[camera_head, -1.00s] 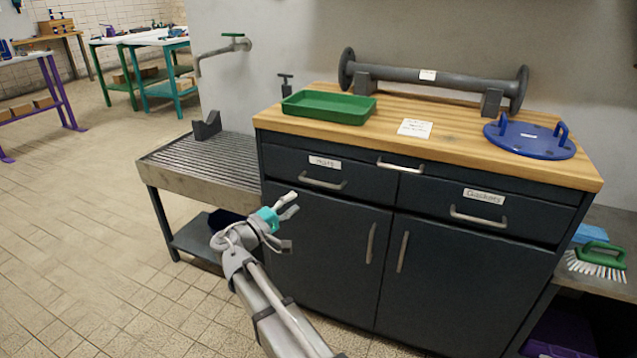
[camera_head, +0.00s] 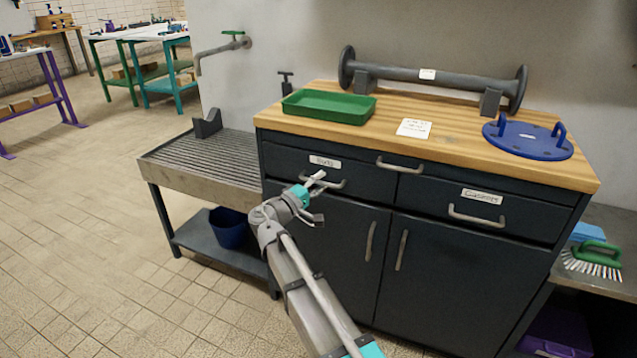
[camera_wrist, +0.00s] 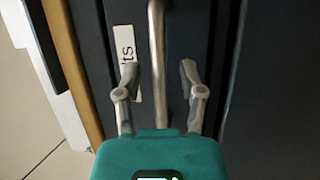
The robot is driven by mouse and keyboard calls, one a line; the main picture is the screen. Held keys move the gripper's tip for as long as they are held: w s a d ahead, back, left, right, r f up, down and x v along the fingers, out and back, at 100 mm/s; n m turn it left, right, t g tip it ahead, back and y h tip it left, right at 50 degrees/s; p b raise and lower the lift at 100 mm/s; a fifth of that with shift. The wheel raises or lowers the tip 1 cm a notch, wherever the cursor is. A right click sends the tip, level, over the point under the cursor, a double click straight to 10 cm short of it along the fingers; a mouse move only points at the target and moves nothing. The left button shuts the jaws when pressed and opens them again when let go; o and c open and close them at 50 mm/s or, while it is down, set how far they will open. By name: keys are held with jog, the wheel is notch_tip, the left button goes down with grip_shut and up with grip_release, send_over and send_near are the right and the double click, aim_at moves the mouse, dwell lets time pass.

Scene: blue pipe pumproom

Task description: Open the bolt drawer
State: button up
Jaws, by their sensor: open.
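The bolt drawer (camera_head: 290,160) is the left drawer of the dark cabinet, and it is shut. Its white label (camera_head: 325,162) is partly readable, ending in "ts" in the wrist view (camera_wrist: 126,55). Below the label is a pale bar handle (camera_head: 337,185), partly covered by my gripper. My gripper (camera_head: 319,196) is open in front of the drawer. In the wrist view its fingertips (camera_wrist: 158,78) lie either side of the handle (camera_wrist: 157,35), which runs up the picture between them. I see no finger closed on the handle, and contact cannot be told.
A second labelled drawer (camera_head: 480,208) is at right, with a thin handle (camera_head: 400,167) above and two cabinet doors below. The wooden top (camera_head: 450,135) holds a green tray (camera_head: 328,106) and a blue lid (camera_head: 528,142). A slatted metal bench (camera_head: 205,160) adjoins at left.

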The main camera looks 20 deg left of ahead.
jog(key=shift+c, duration=0.2)
grip_shut()
jog(key=shift+s, duration=0.15)
